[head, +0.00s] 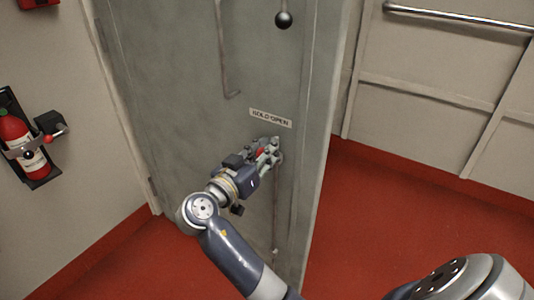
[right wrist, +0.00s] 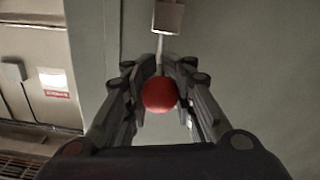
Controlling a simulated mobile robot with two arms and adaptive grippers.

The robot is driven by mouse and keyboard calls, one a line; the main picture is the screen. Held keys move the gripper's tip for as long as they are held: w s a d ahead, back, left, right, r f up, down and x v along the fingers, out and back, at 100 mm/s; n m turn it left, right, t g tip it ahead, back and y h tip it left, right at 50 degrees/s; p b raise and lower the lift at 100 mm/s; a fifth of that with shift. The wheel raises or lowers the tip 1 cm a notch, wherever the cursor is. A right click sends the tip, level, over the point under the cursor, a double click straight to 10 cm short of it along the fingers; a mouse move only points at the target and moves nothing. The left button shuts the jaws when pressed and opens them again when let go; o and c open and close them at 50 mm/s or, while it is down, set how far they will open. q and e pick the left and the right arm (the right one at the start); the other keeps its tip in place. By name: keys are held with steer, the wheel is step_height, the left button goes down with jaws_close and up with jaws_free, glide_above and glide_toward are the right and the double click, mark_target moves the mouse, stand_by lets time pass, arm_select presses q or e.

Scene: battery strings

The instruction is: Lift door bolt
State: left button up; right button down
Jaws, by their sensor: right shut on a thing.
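The door bolt is a thin vertical rod (head: 275,215) low on the grey-green door (head: 180,90). Its red ball knob (right wrist: 159,95) sits between the fingers of my right gripper (head: 268,153) in the right wrist view. My right gripper is shut on the knob, just below the "HOLD OPEN" label (head: 270,118). The fingers hide most of the knob in the head view. In the right wrist view, a thin rod (right wrist: 160,48) runs from the knob to a small block (right wrist: 168,16). My left gripper is not in view.
A black ball knob (head: 284,19) and a bent rod handle (head: 226,70) are higher on the door. A fire extinguisher (head: 20,140) hangs on the left wall. A metal rail (head: 455,17) is on the right wall. The red floor (head: 400,210) right of the door looks clear.

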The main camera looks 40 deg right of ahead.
steer(key=shift+r, duration=0.45)
steer(key=c, duration=1.3)
jaws_free()
steer(key=shift+a, duration=0.1)
steer(key=shift+f, duration=0.1)
step_height(320, 180, up, 10)
steer(key=shift+r, duration=0.1)
